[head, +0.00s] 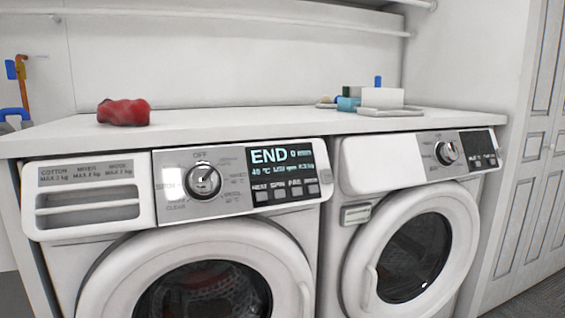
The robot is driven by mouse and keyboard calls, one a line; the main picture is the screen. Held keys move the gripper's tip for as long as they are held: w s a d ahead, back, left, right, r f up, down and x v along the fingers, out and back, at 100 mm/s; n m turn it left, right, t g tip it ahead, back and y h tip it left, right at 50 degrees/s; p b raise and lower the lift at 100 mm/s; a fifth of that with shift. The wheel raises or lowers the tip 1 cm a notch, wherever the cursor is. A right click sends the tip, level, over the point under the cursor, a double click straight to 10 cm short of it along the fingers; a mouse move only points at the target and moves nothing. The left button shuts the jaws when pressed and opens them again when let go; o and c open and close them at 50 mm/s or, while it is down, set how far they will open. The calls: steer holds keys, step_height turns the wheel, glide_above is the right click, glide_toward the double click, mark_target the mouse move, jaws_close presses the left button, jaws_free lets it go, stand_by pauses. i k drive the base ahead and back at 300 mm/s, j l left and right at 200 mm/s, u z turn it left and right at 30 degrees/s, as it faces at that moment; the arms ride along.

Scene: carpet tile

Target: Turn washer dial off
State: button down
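The left washer (192,240) has a silver round dial (203,181) on its control panel, with OFF printed just above it. The dial's pointer looks tilted up and to the right, but its exact setting is too small to tell. The panel's dark display (283,156) reads END. A second machine (405,235) at the right has a similar dial (446,153) and a dark display; its text is too small to read. Both round doors look shut. My gripper is not in view.
A white counter (230,122) runs over both machines. A red cloth-like item (123,112) lies on its left part. A white tray (390,111) and small boxes stand at the right. Panelled doors (530,150) are at far right.

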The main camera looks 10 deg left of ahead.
mark_target(203, 180)
steer(key=u, duration=1.4)
